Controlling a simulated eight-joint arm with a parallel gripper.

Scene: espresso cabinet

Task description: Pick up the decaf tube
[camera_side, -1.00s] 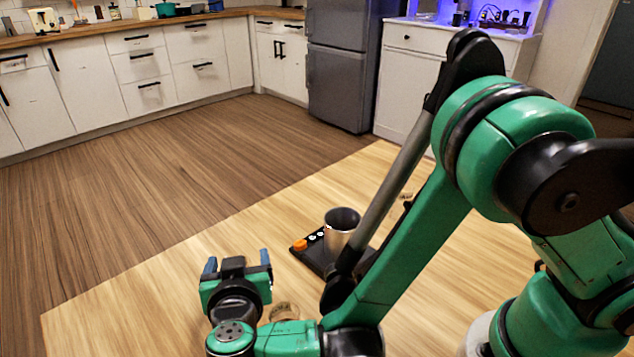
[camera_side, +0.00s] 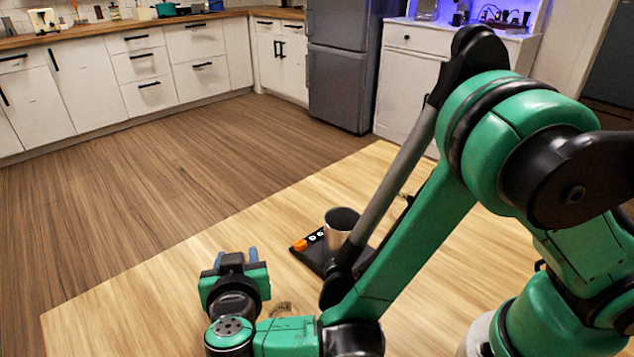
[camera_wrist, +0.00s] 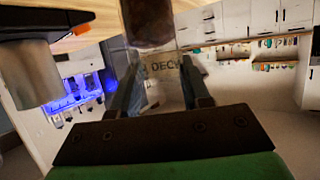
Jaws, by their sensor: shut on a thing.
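The decaf tube (camera_wrist: 163,66) shows in the wrist view as a clear tube with dark brown contents and dark lettering, of which "DEC" is readable. My gripper (camera_wrist: 161,82) is shut on it, with one finger on each side. In the side view my gripper (camera_side: 237,257) is at the lower left, over the light wooden table, its blue fingertips close together. I cannot make out the tube between the fingers there.
A metal cup (camera_side: 342,226) stands on a black device with an orange knob (camera_side: 300,245), right of my gripper; the cup also shows in the wrist view (camera_wrist: 30,76). A small round clear item (camera_side: 281,308) is partly hidden by my arm. The light table (camera_side: 140,310) is clear at left.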

